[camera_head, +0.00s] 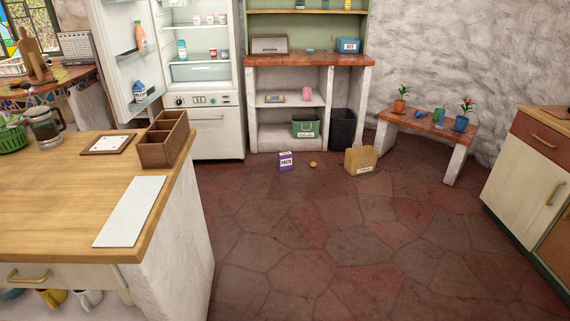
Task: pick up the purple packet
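The purple packet (286,161) stands upright on the red stone floor, in front of the open shelf unit and right of the fridge. It has a white label on its front. Neither of my grippers shows in the head view.
A small orange ball-like thing (313,164) and a brown paper bag (361,159) are on the floor right of the packet. A wooden counter (60,209) fills the left side. The fridge (209,80) stands open. A low bench (427,125) stands at right. The middle floor is clear.

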